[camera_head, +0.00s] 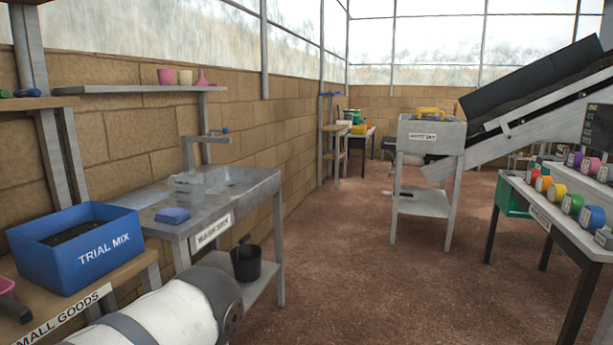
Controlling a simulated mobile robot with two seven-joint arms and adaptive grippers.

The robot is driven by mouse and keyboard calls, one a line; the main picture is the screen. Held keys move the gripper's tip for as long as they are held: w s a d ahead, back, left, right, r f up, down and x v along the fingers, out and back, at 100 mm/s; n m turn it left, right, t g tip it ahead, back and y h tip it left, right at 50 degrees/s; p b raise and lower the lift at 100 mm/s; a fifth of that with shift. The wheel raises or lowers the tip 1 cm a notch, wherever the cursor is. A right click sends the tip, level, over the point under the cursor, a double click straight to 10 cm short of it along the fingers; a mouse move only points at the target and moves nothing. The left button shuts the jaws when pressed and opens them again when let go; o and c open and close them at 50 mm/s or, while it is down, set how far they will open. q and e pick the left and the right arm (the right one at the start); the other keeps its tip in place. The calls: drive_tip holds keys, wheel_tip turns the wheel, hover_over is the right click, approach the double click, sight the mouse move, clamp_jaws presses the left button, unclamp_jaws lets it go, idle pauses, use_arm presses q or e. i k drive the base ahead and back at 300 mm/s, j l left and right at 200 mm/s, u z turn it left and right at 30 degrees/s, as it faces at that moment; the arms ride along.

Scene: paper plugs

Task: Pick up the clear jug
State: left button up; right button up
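A clear, greyish jug (187,190) stands on the left part of the metal wash sink (262,184), beside the basin and in front of the tap. It looks upright and its walls are see-through. A white and grey link of my own arm crosses the bottom left of the view, in front of the sink. Neither of my grippers shows in the picture, and nothing is seen touching the jug.
A blue sponge-like block (173,215) lies in front of the jug. A blue "TRIAL MIX" tub (100,254) stands on the bench at left. A dark bucket (246,264) sits on the sink's lower shelf. The brown floor (345,270) right of the sink is clear.

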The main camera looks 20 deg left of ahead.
sight(188, 188)
drive_tip(key=u, duration=1.4)
